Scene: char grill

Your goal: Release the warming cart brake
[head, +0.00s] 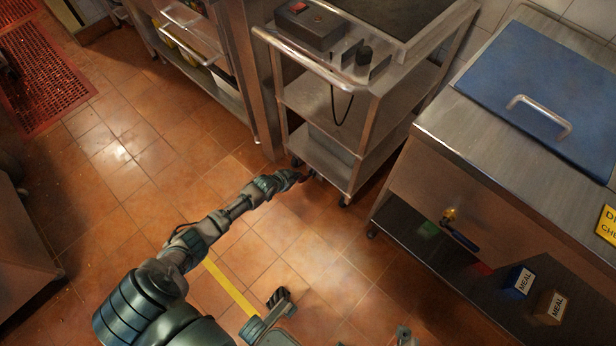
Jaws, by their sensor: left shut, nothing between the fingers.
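The warming cart (318,158) is a steel trolley with shelves, a push handle (300,62) and small dark casters, standing at the upper middle of the head view. My left arm reaches low over the floor, and my left gripper (298,177) is shut and empty at the cart's near left caster (297,162). The brake itself is too small and dark to make out, and I cannot tell whether the gripper touches it. Another caster (344,201) shows at the near right corner.
A control box with a red switch (310,22) sits on the cart's top. Tiled floor (150,170) is open to the left, with a red mat (40,75) beyond.

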